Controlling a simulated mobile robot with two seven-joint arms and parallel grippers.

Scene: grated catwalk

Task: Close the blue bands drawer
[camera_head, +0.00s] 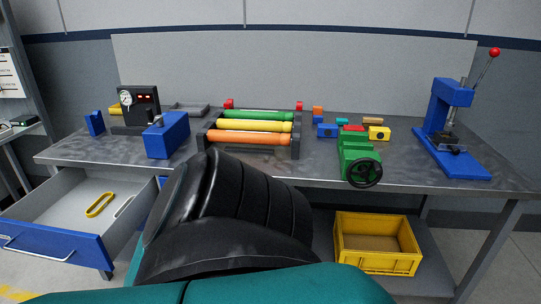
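The blue-fronted drawer (62,252) stands pulled out at the lower left, under the left end of the workbench. Its front has a pale bar handle (36,249). A yellow loop band (100,204) lies on the drawer's grey floor. A small pale elongated thing (123,207) shows by its right wall; I cannot tell what it is. The right part of the drawer's surroundings is hidden behind a large black and teal shape in the foreground. Neither of my grippers shows.
The workbench (325,165) holds a black gauge unit (139,104), a blue block (167,136), a rack with coloured rollers (254,126), a green vise (358,153) and a blue press (448,115). A yellow crate (377,263) sits on the lower shelf at right.

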